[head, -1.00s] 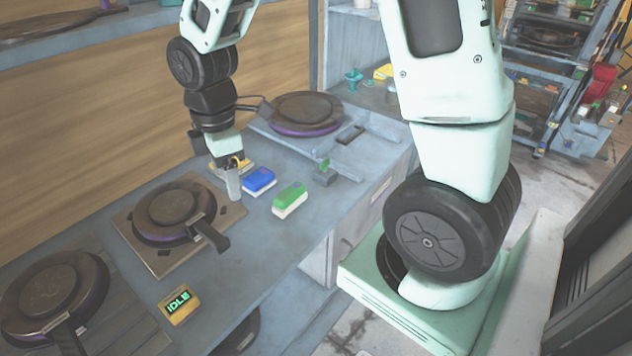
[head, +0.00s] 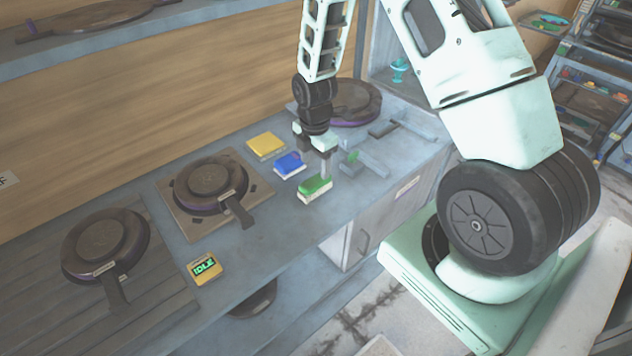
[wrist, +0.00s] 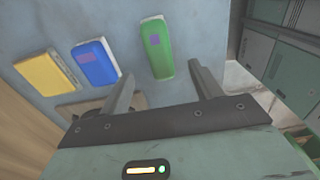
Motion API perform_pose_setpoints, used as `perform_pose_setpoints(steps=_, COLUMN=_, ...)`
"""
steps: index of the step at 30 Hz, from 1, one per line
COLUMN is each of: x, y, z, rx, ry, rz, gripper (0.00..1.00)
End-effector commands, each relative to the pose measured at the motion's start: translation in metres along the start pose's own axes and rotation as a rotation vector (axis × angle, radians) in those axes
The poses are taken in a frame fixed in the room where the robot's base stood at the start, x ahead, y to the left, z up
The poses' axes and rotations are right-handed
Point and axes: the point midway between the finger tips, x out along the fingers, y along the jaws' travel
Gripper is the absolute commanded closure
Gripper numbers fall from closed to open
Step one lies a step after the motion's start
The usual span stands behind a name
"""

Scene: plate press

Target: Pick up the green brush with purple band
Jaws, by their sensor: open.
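The green brush (head: 315,189) has pale bristles along its lower side and lies on the grey bench at the right end of a row of three brushes. In the wrist view the green brush (wrist: 158,58) shows a small purple patch near its far end.
The blue brush (head: 289,165) and the yellow brush (head: 266,145) lie to the left of the green one. A round press plate (head: 211,184) with a handle and a yellow IDLE display (head: 205,268) are further left. Small clamp-like parts (head: 362,160) lie to the right.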

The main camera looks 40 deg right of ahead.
Motion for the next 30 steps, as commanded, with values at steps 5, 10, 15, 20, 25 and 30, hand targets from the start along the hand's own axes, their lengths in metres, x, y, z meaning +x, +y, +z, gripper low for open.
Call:
perform_pose_setpoints(steps=5, x=0.018, y=0.0, z=0.0, rx=-0.001, ry=0.0, rz=-0.001, gripper=0.36)
perform_pose_setpoints(steps=10, x=0.024, y=0.0, z=0.0, rx=0.0, ry=0.0, rz=-0.001, gripper=0.36)
perform_pose_setpoints(steps=15, x=0.038, y=-0.001, z=0.002, rx=0.0, ry=0.001, rz=-0.003, gripper=0.36)
perform_pose_setpoints(steps=20, x=0.057, y=0.0, z=0.003, rx=0.0, ry=0.001, rz=-0.002, gripper=0.36)
perform_pose_setpoints(steps=25, x=0.071, y=0.001, z=0.003, rx=0.0, ry=0.001, rz=0.0, gripper=0.36)
perform_pose_setpoints(steps=30, x=0.074, y=0.001, z=0.003, rx=0.0, ry=0.0, rz=0.001, gripper=0.36)
